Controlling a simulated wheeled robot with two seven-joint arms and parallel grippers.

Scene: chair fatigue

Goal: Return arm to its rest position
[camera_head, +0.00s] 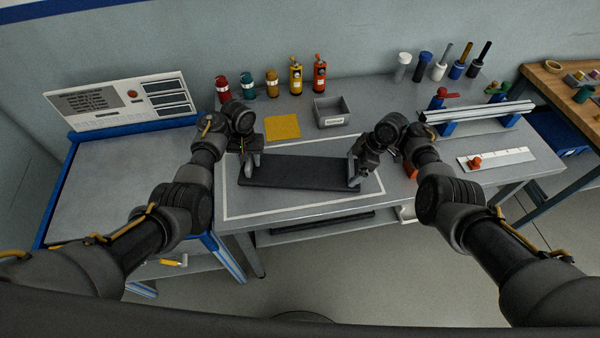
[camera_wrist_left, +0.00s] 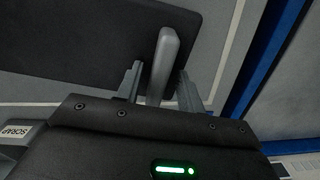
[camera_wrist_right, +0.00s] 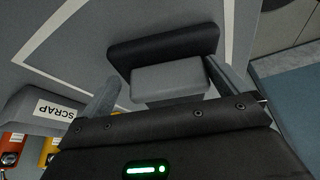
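A long dark board (camera_head: 300,172) lies on the workbench inside a white outlined rectangle. My left gripper (camera_head: 250,160) is at the board's left end. In the left wrist view, its fingers (camera_wrist_left: 160,85) stand apart on either side of a grey upright bar (camera_wrist_left: 167,50), with no clear contact. My right gripper (camera_head: 358,172) is at the board's right end. In the right wrist view, its fingers (camera_wrist_right: 165,92) are wide apart around a grey block (camera_wrist_right: 170,80), in front of a dark padded piece (camera_wrist_right: 165,45). Where the grey parts join the board is partly hidden.
A grey scrap bin (camera_head: 331,112), a yellow pad (camera_head: 283,127) and several bottles (camera_head: 271,82) stand behind the board. A metal rail (camera_head: 475,112) and a white ruled plate (camera_head: 496,159) are at right. A control panel (camera_head: 120,102) stands at left over a bare grey surface.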

